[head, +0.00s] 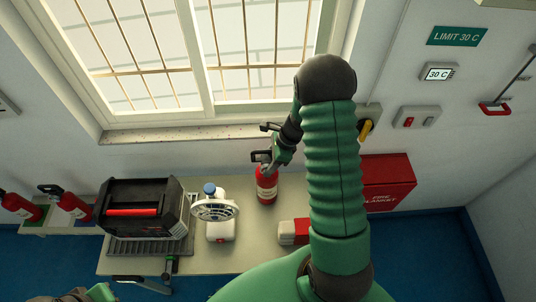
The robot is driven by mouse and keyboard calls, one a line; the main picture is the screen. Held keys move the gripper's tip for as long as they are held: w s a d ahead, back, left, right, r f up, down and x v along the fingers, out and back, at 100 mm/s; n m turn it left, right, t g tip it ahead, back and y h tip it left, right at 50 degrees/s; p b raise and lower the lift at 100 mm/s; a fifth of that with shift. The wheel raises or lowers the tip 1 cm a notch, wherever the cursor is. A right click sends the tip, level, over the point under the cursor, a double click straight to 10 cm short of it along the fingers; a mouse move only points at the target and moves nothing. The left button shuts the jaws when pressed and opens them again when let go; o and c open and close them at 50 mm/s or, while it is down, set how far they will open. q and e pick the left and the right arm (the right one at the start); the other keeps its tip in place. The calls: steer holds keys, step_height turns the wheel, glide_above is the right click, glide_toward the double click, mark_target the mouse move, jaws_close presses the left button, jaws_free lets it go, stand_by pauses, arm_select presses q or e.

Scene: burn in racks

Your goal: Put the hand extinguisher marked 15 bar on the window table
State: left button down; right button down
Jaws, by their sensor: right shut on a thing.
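A red hand extinguisher (267,188) with a pale label and black top is upright over the window table (255,258), right of the white bottle. My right gripper (270,162) is shut on its top; the arm comes down in front of the window. I cannot tell whether its base touches the table, and its bar marking is too small to read. Two more red extinguishers, one (15,206) at the left edge and one (70,203) beside it, stand on a low shelf. My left gripper (150,278) is low at the table's front edge, partly seen; its opening is unclear.
A black case (140,202) with a red handle, a white bottle (219,229) with a blue cap and a small fan (215,209) crowd the table's left part. A red-and-white item (293,231) and a red fire blanket box (388,181) are to the right. The front middle is clear.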

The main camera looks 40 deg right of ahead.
steer(key=shift+f, duration=0.3)
steer(key=shift+a, duration=0.1)
steer(key=shift+a+f, duration=0.1)
steer(key=c, duration=0.6)
jaws_free()
steer(key=shift+s, duration=0.15)
steer(key=shift+c, duration=0.2)
